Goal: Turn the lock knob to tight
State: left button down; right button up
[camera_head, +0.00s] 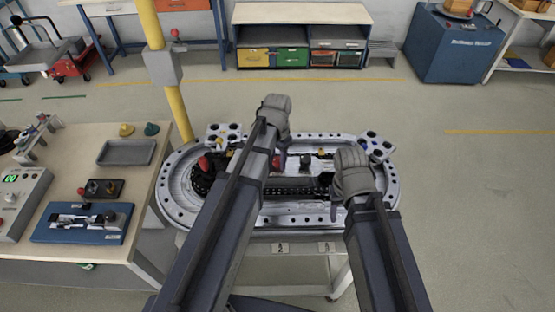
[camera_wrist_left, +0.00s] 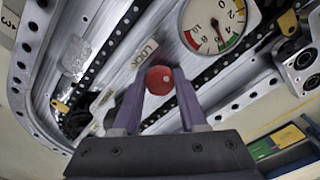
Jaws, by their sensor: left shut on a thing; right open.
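The lock knob, a round red knob (camera_wrist_left: 159,80), sits between the two purple fingers of my left gripper (camera_wrist_left: 158,77) in the left wrist view. The fingers are shut on it from both sides. A "LOCK" label (camera_wrist_left: 144,53) lies just beside it on the grey ring track. In the head view, my left gripper (camera_head: 280,162) reaches down onto the track's middle, and the arm hides part of it. My right gripper (camera_head: 338,205) is open over the right side of the track, and its fingers are mostly hidden by the wrist.
A round gauge (camera_wrist_left: 213,22) with coloured bands stands near the knob. The oval ring track (camera_head: 176,190) rests on a stand. Another red knob (camera_head: 204,163) shows at its left. A workbench (camera_head: 148,165) with devices stands close by on the left. Open floor (camera_head: 480,190) lies to the right.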

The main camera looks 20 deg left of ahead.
aim_at(278, 160)
pick_arm(q)
jog(key=shift+s, duration=0.1)
jog(key=shift+c, duration=2.2)
grip_release()
jog(key=shift+r, duration=0.15)
notch_tip(278, 160, up, 8)
jog(key=p, duration=0.8)
jog(key=shift+f, duration=0.2)
jog(key=shift+d+f, duration=0.1)
jog(key=shift+f, duration=0.05)
